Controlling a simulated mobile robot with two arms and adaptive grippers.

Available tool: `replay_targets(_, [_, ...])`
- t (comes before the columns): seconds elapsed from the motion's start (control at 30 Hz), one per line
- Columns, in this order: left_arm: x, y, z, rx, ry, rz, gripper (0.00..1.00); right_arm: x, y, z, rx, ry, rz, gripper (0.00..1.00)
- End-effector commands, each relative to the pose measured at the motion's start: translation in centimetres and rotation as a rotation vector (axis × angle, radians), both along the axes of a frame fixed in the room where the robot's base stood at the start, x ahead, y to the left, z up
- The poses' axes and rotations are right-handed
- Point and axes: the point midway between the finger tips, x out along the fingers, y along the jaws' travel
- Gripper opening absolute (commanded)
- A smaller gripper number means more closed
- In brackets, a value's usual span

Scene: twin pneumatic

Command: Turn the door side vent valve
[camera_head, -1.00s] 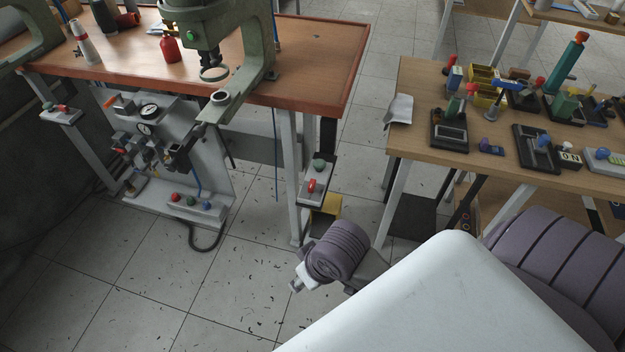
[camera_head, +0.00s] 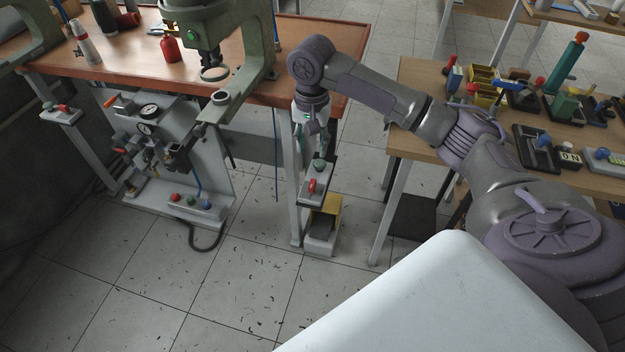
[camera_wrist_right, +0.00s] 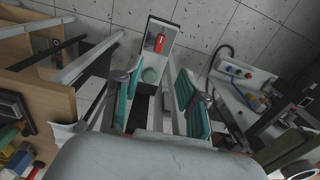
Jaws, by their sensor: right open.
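A grey valve box with a red handle (camera_head: 312,186) and a green round knob (camera_head: 319,164) is fixed at the right leg of the wooden press bench. In the right wrist view the red handle (camera_wrist_right: 160,43) lies beyond the green knob (camera_wrist_right: 150,76). A similar box with a red handle (camera_head: 64,107) sits at the bench's left end. I cannot tell which is the door side one. My right gripper (camera_head: 313,146) points down just above the right box, its teal fingers open and apart from the handle. The right wrist view shows the gap between the fingers (camera_wrist_right: 157,104). My left gripper is out of view.
The wooden press bench (camera_head: 330,60) with a green press is at the left. A gauge panel (camera_head: 190,130) stands below it. A yellow and grey pedal box (camera_head: 323,225) is on the floor under the right valve box. A second table (camera_head: 420,90) with fixtures is at the right.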

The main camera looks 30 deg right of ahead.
Motion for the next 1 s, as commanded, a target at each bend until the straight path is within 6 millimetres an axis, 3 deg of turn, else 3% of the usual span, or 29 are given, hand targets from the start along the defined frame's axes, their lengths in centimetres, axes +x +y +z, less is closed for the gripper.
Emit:
replay_targets(0.17, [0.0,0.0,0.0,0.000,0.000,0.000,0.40,0.1,-0.4,-1.2,0.000,0.006,-0.023,0.42])
replay_targets(0.7, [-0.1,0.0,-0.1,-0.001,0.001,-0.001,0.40,0.1,-0.3,-11.6,0.000,0.003,-0.018,0.42])
replay_targets(1.0, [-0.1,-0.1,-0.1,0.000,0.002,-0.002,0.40,0.1,-0.3,-13.4,0.000,0.001,-0.017,0.42])
